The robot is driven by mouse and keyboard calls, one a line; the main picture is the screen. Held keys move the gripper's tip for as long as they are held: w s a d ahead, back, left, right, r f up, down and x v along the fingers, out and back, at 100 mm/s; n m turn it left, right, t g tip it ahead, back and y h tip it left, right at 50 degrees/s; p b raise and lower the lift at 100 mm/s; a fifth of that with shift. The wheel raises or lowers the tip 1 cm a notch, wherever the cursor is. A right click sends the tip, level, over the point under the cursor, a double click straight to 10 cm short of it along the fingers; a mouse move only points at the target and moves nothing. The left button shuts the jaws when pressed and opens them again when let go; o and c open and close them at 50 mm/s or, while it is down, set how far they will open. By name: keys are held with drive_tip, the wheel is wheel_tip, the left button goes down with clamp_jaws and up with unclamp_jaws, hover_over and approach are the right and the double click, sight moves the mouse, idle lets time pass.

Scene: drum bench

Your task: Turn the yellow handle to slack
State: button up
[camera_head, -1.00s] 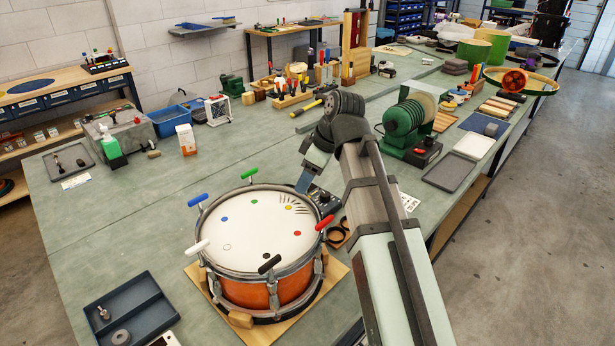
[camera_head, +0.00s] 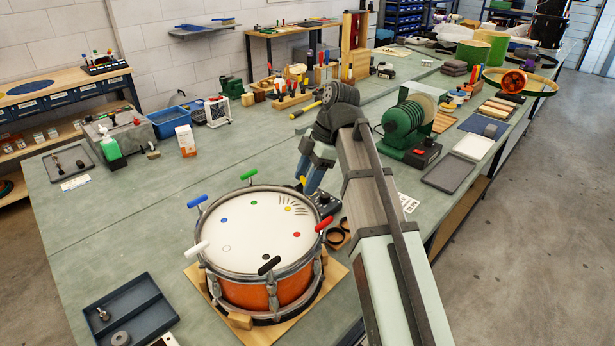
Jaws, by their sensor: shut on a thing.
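The orange drum (camera_head: 245,292) stands on a wooden board with its white head (camera_head: 250,240) facing up. Coloured handles stick out around its rim. Part of the yellow handle (camera_head: 302,181) shows at the drum's far right edge, beside the yellow dot (camera_head: 289,209) and its dark tick marks. My gripper (camera_head: 306,186) reaches down there and is shut on the yellow handle. The fingers hide most of that handle, so its exact angle is hard to tell.
The red handle (camera_head: 324,223) and green handle (camera_head: 249,175) flank the yellow one. A dark box with a knob (camera_head: 325,202) stands close by my gripper. A green machine (camera_head: 405,127) is right of my arm.

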drive_tip(key=shift+f, duration=0.15)
idle(0.3)
drive_tip(key=o, duration=1)
drive_tip(key=shift+o, duration=0.2)
